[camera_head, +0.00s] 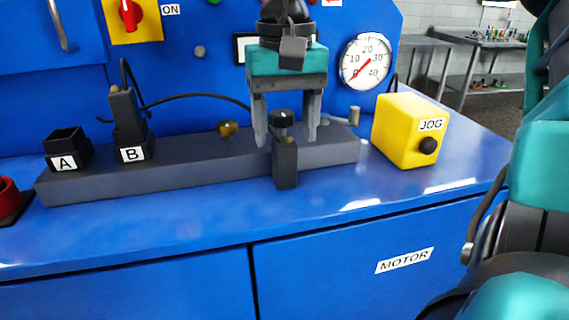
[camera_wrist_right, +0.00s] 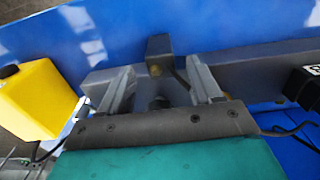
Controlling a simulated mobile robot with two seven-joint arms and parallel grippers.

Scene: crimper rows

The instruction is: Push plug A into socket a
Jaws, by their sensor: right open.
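Socket A (camera_head: 64,157) is a black, open-topped box labelled A on the left end of the grey bar; it looks empty. An upright dark block with a black round cap (camera_head: 285,165) stands at the bar's front edge; it is probably plug A, but no readable letter shows. It also appears in the wrist view as a dark block (camera_wrist_right: 158,47) with a brass spot. My right gripper (camera_head: 286,140) is open, its fingers pointing down on either side of the cap, with visible gaps. In the wrist view the open fingers (camera_wrist_right: 161,72) straddle the block's near side. My left gripper is out of view.
A plug with a cable stands in socket B (camera_head: 133,146), right of socket A. A thin black cable (camera_head: 200,96) runs towards my gripper. The grey bar (camera_head: 210,165) carries a brass knob (camera_head: 228,129). A yellow JOG box (camera_head: 400,130) stands right. The blue front strip (camera_head: 180,222) is clear.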

